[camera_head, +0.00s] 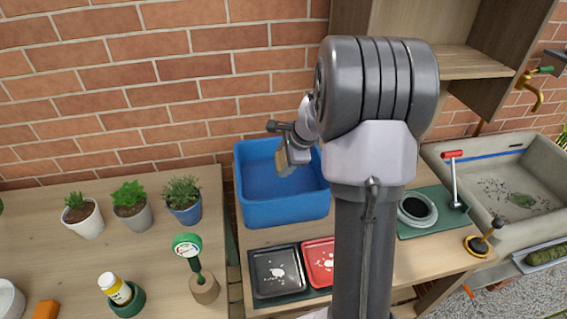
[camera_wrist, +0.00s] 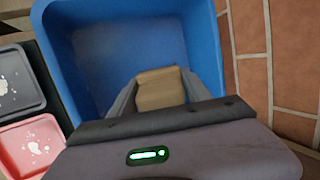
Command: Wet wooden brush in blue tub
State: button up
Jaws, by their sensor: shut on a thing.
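The blue tub (camera_head: 283,211) stands on the bench against the brick wall; its inside also shows in the wrist view (camera_wrist: 85,55). My gripper (camera_head: 287,158) is over the right part of the tub, tilted downward. In the wrist view my gripper (camera_wrist: 160,95) is shut on a tan wooden block-like piece, the wooden brush (camera_wrist: 160,88). The brush's lower end and any bristles are hidden. The brush lies over the tub opening in both views; I cannot tell whether it touches the water or the tub floor.
A black tray (camera_head: 276,272) and a red tray (camera_head: 318,262) with white bits lie in front of the tub. Potted plants (camera_head: 130,206) stand on the left bench. A stone sink (camera_head: 510,190) is at right. The brick wall (camera_wrist: 285,60) is close by the tub.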

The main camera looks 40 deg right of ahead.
aim_at(283, 148)
jog(key=shift+r+p, duration=2.5)
jog(key=shift+r, duration=0.75)
jog(key=shift+r, duration=0.1)
notch_tip(283, 148, up, 4)
jog(key=p, duration=0.3)
jog(key=shift+p, duration=0.3)
